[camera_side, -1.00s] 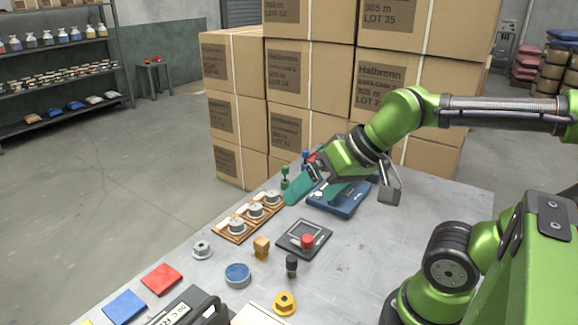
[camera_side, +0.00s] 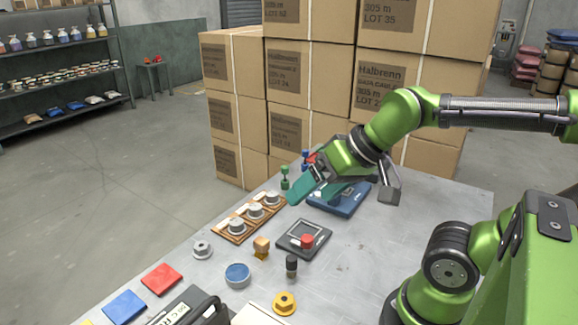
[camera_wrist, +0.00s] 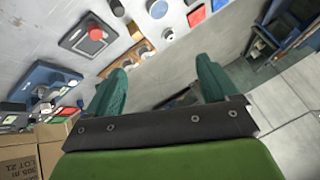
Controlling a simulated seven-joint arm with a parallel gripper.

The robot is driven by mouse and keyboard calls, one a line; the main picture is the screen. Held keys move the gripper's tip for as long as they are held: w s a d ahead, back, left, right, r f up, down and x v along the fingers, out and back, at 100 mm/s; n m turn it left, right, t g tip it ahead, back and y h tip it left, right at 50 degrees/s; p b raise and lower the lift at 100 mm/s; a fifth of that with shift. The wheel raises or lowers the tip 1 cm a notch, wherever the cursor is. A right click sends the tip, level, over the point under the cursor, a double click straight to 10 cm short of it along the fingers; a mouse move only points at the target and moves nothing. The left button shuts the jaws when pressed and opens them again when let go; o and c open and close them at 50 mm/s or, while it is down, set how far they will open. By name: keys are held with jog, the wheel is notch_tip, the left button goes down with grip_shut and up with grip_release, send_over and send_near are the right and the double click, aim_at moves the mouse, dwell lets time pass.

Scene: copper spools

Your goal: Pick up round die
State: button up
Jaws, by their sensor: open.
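Several round grey metal pieces are in view, and I cannot tell for sure which is the round die. One flanged grey piece (camera_side: 202,249) sits alone on the table at the left. Three similar grey pieces (camera_side: 255,211) sit in a row on a wooden rack (camera_side: 236,237). My gripper (camera_side: 314,194) is open, tilted above the table near the blue device, with its teal fingers apart. In the wrist view my gripper (camera_wrist: 160,82) shows nothing between its fingers.
Nearby stand a black square plate with a red knob (camera_side: 307,241), a wooden block (camera_side: 261,246), a black knob (camera_side: 291,264), a blue round dish (camera_side: 238,274), a yellow flanged piece (camera_side: 284,303) and a blue device (camera_side: 350,203). Stacked cartons (camera_side: 310,95) rise behind the table. The right tabletop is clear.

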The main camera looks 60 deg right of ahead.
jog(key=shift+c, duration=1)
jog(key=n+g+h, duration=0.2)
jog(key=g, duration=0.5)
send_over(254, 206)
notch_tip(254, 206, down, 6)
notch_tip(254, 206, down, 16)
jog(key=shift+f, duration=0.2)
